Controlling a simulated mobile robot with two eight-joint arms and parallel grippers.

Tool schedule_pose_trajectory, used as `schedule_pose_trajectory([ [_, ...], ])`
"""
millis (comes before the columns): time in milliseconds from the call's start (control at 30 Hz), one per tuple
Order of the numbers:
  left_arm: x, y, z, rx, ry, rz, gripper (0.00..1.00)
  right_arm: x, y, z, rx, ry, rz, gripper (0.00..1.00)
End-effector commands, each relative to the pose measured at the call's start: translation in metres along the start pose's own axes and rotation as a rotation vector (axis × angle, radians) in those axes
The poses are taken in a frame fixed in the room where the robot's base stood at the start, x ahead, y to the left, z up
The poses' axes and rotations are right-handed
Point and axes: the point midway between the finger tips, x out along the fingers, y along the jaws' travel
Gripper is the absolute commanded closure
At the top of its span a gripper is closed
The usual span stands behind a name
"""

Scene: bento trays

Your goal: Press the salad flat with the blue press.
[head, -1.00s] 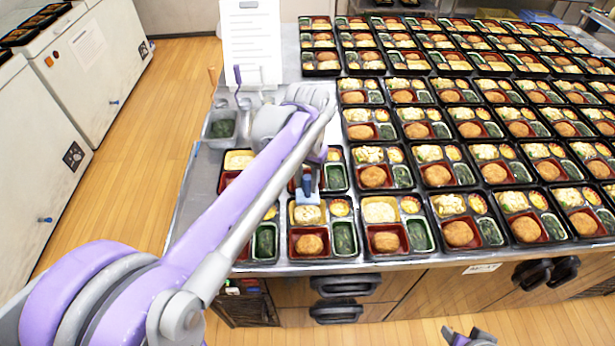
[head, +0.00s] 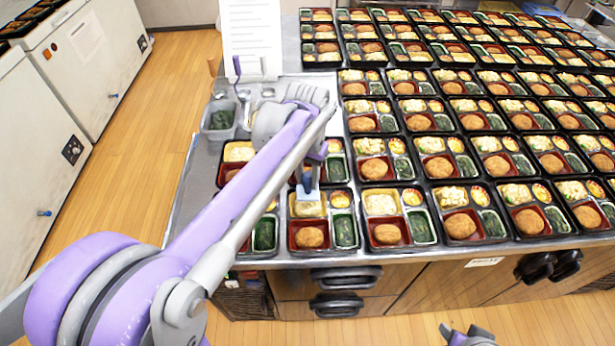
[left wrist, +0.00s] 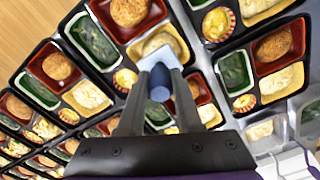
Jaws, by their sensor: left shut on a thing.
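My left gripper (head: 309,176) is shut on the blue handle of the press (head: 308,196). The press's pale flat plate is over the yellow salad compartment of a front-row bento tray (head: 325,249). In the left wrist view the blue press (left wrist: 160,82) stands between the fingers (left wrist: 154,108). Its plate covers part of the salad (left wrist: 157,42); salad also shows below the plate in the head view (head: 308,210). I cannot tell how hard the plate touches it. My right gripper (head: 468,337) is partly visible at the bottom edge, away from the trays.
A grey container of greens (head: 219,121) stands at the back left, near some utensils. A white sheet (head: 250,40) stands behind. My left arm hides some trays.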

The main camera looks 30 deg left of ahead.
Motion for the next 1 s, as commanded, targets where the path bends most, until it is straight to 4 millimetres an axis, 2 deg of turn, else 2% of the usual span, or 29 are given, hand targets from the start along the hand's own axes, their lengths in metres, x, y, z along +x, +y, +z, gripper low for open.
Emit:
schedule_pose_trajectory([
  [1000,0.021,0.000,0.000,0.000,0.000,0.000,1.00,0.012,0.000,0.011,0.000,-0.008,0.000,0.50],
])
